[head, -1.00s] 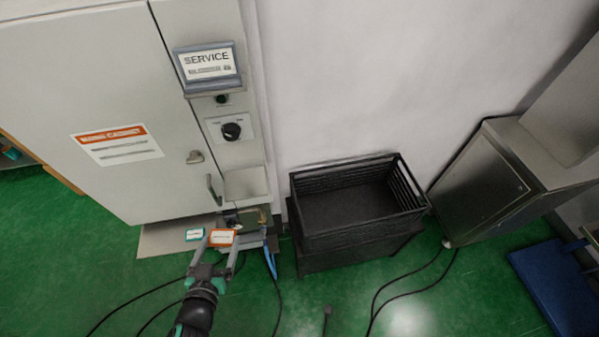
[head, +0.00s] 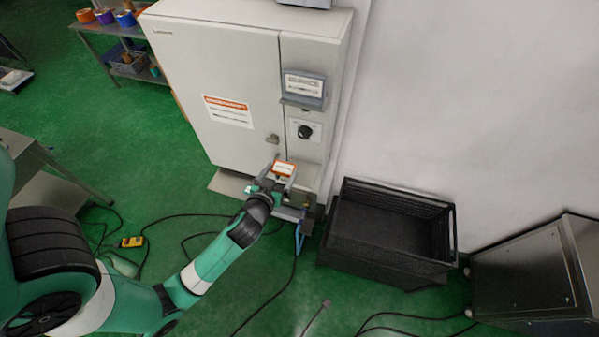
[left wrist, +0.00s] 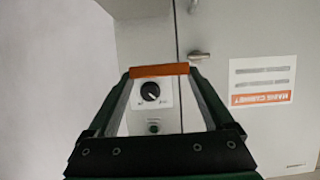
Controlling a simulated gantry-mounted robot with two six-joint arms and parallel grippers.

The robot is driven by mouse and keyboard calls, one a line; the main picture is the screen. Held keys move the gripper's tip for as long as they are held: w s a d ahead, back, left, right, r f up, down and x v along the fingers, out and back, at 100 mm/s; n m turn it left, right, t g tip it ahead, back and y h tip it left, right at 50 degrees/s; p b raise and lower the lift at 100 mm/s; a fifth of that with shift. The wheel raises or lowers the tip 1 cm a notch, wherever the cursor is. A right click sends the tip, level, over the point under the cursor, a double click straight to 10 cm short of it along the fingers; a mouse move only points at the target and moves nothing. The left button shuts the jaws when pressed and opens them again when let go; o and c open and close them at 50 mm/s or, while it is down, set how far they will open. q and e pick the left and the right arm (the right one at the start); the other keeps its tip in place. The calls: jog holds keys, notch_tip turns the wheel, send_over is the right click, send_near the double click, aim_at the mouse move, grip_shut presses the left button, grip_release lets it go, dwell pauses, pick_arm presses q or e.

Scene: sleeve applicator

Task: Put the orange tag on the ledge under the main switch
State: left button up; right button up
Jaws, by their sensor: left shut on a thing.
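The orange tag (head: 284,169) has a white face with an orange border. My left gripper (head: 284,171) is shut on it and holds it up in front of the cabinet's lower part. In the left wrist view the tag (left wrist: 160,70) shows edge-on as an orange bar between the fingertips. The main switch (head: 305,131) is a black knob on a white plate, above and to the right of the tag. It also shows between the fingers in the left wrist view (left wrist: 150,91). The pale ledge (head: 308,176) under the switch is partly hidden by my gripper and the tag.
A grey cabinet (head: 215,65) carries a door handle (head: 272,138) and a SERVICE sign (head: 303,86) above the switch. A black crate (head: 390,225) stands to the right. Cables lie on the green floor. A shelf with coloured rolls (head: 125,18) is at the back left.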

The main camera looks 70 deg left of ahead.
pick_arm(q)
jog(key=b, duration=0.2)
send_over(298, 179)
notch_tip(298, 179, down, 7)
jog(key=shift+r, duration=0.1)
jog(key=shift+w+a+f+b, duration=0.15)
jog(key=shift+f+b, duration=0.2)
jog(key=shift+f, duration=1.45)
jog(key=shift+f, duration=0.2)
jog(key=o, duration=1.1)
jog(key=shift+r, duration=0.2)
jog(key=shift+d+r, duration=0.15)
jog(key=shift+d, duration=0.05)
jog(key=v, duration=1.1)
jog(key=shift+s+d+r, duration=0.15)
jog(key=shift+s+d, duration=0.05)
jog(key=shift+s, duration=0.1)
jog(key=shift+w, duration=0.1)
